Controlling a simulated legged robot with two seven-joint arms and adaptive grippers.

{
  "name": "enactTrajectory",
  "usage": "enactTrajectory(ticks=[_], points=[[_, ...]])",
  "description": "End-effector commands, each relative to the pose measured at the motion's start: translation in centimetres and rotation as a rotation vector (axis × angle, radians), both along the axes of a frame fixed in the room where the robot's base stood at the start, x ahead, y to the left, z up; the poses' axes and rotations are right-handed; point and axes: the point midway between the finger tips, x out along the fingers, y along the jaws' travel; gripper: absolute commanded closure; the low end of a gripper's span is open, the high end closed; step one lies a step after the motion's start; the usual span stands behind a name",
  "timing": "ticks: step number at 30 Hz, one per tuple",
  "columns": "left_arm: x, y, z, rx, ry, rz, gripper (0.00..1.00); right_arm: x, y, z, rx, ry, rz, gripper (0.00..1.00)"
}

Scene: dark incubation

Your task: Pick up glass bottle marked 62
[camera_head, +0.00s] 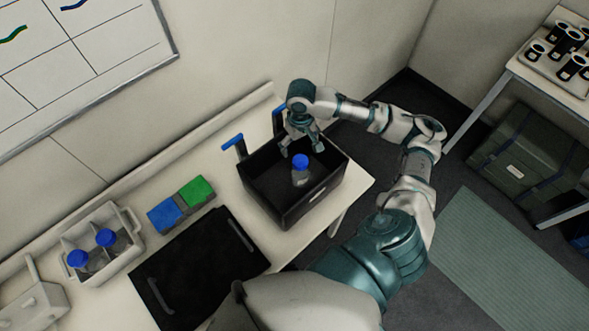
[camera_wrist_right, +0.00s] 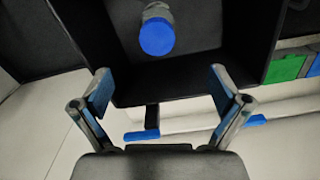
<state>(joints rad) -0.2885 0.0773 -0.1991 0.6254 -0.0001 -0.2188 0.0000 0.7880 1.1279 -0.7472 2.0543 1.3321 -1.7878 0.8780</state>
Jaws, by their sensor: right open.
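A clear glass bottle with a blue cap (camera_head: 300,172) stands in an open black box (camera_head: 318,203) on the table. The same bottle shows in the right wrist view (camera_wrist_right: 157,34), seen from above at the top. I cannot read any number on it. My right gripper (camera_head: 302,146) is open and empty over the back of the black box, behind the bottle and apart from it. In the right wrist view its two fingers (camera_wrist_right: 160,82) are spread, with the bottle beyond them. My left gripper is not in view.
Two more blue-capped bottles (camera_head: 79,260) stand in a white divided carrier (camera_head: 128,261) at the left. A black lid-like panel (camera_head: 195,268) and blue and green blocks (camera_head: 197,190) lie between it and the box. Blue-tipped handles (camera_head: 232,141) rise behind the box.

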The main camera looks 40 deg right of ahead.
Motion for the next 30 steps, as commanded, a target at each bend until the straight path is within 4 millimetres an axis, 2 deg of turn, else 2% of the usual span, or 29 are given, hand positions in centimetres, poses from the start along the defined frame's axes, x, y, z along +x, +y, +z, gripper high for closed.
enactTrajectory(ticks=[4,9,12,20,25,30], points=[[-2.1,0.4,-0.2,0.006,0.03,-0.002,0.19,0.0,-0.2,-3.8,0.001,0.006,-0.002,0.02],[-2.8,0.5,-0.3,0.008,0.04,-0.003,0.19,0.2,-0.2,-7.7,0.001,0.006,0.0,0.02],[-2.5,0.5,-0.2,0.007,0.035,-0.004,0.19,0.2,-0.2,-9.2,0.001,0.004,0.0,0.02],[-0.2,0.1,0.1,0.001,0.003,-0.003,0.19,0.2,0.0,-11.3,-0.002,0.004,0.0,0.02],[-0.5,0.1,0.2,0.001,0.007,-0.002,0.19,0.4,0.0,-14.1,-0.002,0.004,0.0,0.02],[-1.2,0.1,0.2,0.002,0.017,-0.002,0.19,0.4,-0.2,-15.3,-0.001,0.002,0.001,0.02]])
